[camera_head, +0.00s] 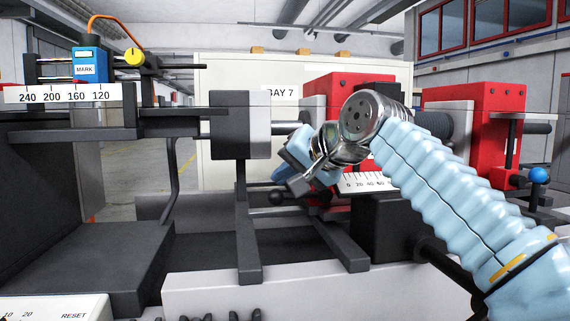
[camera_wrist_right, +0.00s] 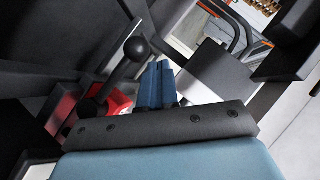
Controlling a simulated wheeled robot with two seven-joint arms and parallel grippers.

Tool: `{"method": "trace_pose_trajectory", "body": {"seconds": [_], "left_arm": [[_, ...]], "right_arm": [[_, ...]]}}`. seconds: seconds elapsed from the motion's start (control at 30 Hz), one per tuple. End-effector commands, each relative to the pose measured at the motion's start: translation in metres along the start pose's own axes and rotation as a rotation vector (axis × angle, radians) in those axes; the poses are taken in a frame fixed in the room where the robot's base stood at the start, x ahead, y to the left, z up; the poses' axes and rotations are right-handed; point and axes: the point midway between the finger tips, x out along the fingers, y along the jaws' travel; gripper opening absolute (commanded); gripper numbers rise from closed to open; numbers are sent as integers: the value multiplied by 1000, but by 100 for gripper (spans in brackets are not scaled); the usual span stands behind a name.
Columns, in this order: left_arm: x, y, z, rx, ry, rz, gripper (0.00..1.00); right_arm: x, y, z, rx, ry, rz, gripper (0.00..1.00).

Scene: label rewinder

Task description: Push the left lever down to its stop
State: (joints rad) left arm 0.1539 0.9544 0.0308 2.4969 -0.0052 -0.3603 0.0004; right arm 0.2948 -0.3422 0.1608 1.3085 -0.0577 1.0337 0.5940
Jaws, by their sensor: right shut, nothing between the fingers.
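A lever with a dark ball knob (camera_head: 277,197) stands at the middle of the machine, its rod running right toward a red block. In the right wrist view the black ball knob (camera_wrist_right: 136,48) is on a rod rising from a red base (camera_wrist_right: 120,101). My right gripper (camera_head: 292,172) is shut and empty, just above the knob in the head view. In the wrist view its blue fingers (camera_wrist_right: 156,86) lie together to the right of the knob, seemingly apart from it. A second lever with a blue ball knob (camera_head: 539,175) is at the far right. My left gripper is out of view.
Red housings (camera_head: 505,110) stand behind my right arm. A grey block (camera_head: 243,125) on a dark bar is left of my gripper. A blue marking unit (camera_head: 89,65) sits over a scale at upper left. Dark slanted bars (camera_head: 338,243) cross below the knob.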

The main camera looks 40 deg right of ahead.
Motion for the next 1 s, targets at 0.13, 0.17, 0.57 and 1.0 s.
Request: {"method": "trace_pose_trajectory", "body": {"seconds": [0.13,0.17,0.57,1.0], "left_arm": [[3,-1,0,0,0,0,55],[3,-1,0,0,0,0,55],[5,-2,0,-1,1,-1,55],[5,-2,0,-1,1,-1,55]], "right_arm": [[4,3,5,1,0,0,0],[4,4,6,1,-1,0,0],[8,6,10,2,-1,0,0],[5,6,10,2,-3,1,0]]}}
